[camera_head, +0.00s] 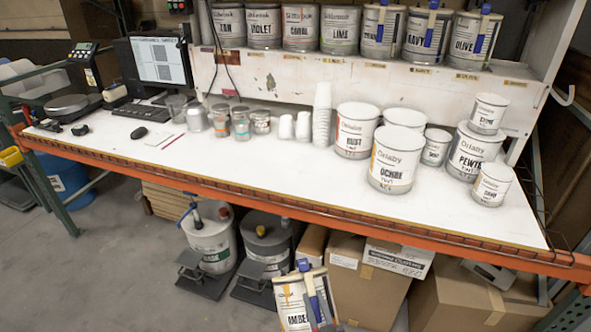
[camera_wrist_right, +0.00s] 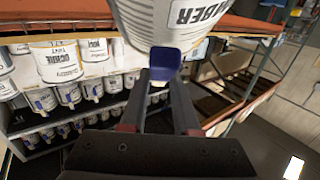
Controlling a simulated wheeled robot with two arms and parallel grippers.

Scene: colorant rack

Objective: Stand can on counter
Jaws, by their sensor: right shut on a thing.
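My right gripper (camera_wrist_right: 161,77) is shut on that blue piece (camera_wrist_right: 165,60), and the can (camera_wrist_right: 178,20) fills the top of the right wrist view. The can's lower part is cut off in the head view. The white counter (camera_head: 250,170) has an orange front beam. My left gripper is not in view.
Several cans, including an "OCHRE" can (camera_head: 393,165) and a "PEWTER" can (camera_head: 470,155), stand on the counter's right half. Glass jars and cups stand towards the back. The front-middle strip is clear. A shelf (camera_head: 350,75) of cans is behind. Boxes (camera_head: 360,280) sit below.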

